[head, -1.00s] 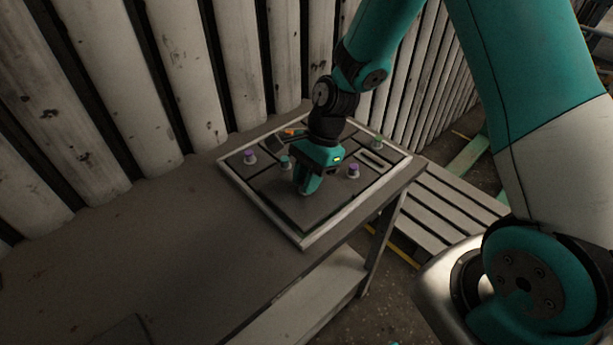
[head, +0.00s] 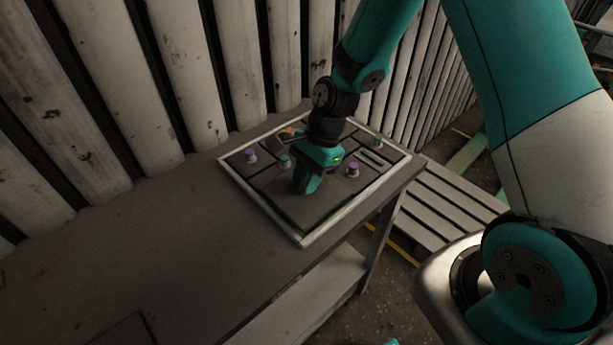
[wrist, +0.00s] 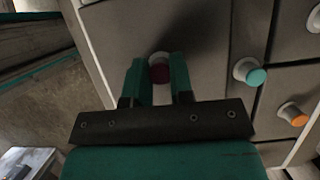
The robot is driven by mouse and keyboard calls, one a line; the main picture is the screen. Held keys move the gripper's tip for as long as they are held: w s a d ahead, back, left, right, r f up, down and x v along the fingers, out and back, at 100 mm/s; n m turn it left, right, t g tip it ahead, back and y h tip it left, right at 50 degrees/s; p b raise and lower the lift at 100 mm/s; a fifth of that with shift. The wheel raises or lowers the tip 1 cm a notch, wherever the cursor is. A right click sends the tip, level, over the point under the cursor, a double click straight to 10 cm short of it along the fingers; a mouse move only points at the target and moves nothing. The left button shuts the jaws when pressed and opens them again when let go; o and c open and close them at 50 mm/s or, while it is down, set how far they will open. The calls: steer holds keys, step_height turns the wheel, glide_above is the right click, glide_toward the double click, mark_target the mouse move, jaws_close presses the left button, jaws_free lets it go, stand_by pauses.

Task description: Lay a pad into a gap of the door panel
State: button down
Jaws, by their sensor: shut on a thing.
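The door panel (head: 273,213) is a square, light-rimmed frame lying on the table, filled with dark grey pads split by narrow dark seams. My gripper (head: 303,188) is over its near corner area. In the wrist view my gripper (wrist: 158,68) is shut on the dark red knob (wrist: 159,72) of a large grey pad (wrist: 205,38). In the head view this pad (head: 312,212) is at the panel's near corner, with a dark line between it and the rim. I cannot tell whether it is fully down. My gripper hides its knob there.
Other pads carry purple (head: 251,156), teal (head: 284,162), orange (wrist: 294,116) and green (head: 377,141) knobs. Another purple knob (head: 353,171) stands right of my gripper. The table (head: 150,250) is mostly clear at left. A ribbed wall (head: 180,80) stands behind.

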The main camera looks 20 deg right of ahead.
steer(key=shift+f, duration=0.7)
stand_by(0.7)
steer(key=shift+c, duration=2.2)
jaws_free()
step_height(320, 180, up, 7)
steer(key=p, duration=0.7)
steer(key=shift+r, duration=0.1)
